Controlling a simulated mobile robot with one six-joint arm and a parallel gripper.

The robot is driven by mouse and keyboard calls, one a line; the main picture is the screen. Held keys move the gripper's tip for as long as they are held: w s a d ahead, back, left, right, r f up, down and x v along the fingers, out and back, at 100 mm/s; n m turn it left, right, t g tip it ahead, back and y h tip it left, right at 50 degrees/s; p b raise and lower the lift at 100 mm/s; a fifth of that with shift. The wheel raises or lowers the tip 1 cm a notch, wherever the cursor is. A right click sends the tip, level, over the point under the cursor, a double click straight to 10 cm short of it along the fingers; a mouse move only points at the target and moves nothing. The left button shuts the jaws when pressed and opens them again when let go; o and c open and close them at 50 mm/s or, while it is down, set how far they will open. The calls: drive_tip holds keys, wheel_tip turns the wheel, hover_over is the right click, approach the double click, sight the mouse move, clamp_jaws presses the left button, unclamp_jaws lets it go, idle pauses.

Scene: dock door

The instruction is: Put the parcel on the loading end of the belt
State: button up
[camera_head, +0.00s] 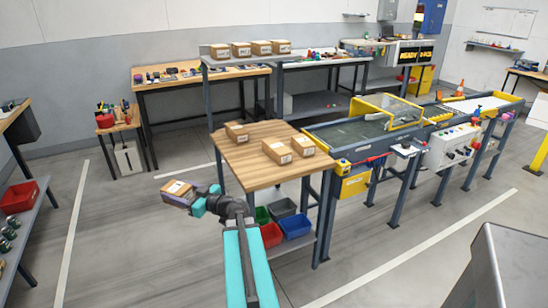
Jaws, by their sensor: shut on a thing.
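My gripper (199,203) is shut on a brown parcel (178,192) with a white label. It holds the parcel in the air to the left of the wooden table, above the floor. The conveyor belt (345,134) is dark, in a yellow and grey frame, and runs from the table's right side to the back right. Its near end is beside the wooden table (245,171). A yellow-framed clear guard (392,108) stands over the belt further along. The stretch of belt before the guard looks bare. The fingertips are small and partly hidden by the parcel.
Several other parcels (276,151) lie on the wooden table. Coloured bins (295,226) sit on its lower shelf. A control box (452,145) is mounted on the belt's near side. A grey block (500,268) stands at the front right. Floor left of the table is open.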

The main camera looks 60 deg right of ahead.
drive_tip(key=s+d+m+g+h, duration=0.1)
drive_tip(key=s+d+m+h, duration=0.3)
drive_tip(key=s+d, duration=0.7)
drive_tip(key=s+d+r+m+g+h+b, duration=0.1)
drive_tip(key=s+d+m+h, duration=0.3)
drive_tip(key=s+d+h, duration=0.4)
drive_tip(key=s+d+g, duration=0.1)
drive_tip(key=s+d, duration=0.3)
drive_tip(key=d, duration=0.4)
drive_tip(key=shift+s+d+r+g, duration=0.15)
drive_tip(key=shift+s+g, duration=0.1)
drive_tip(key=shift+g, duration=0.05)
hover_over(258, 167)
drive_tip(key=v, duration=0.2)
drive_tip(key=shift+w+d+f, duration=0.1)
drive_tip(key=shift+w+f, duration=0.05)
drive_tip(key=shift+f, duration=0.55)
drive_tip(key=shift+w, duration=0.1)
drive_tip(key=shift+w+d, duration=0.4)
drive_tip(key=shift+f+b, duration=0.6)
drive_tip(key=shift+f, duration=1.2)
drive_tip(key=shift+f, duration=0.1)
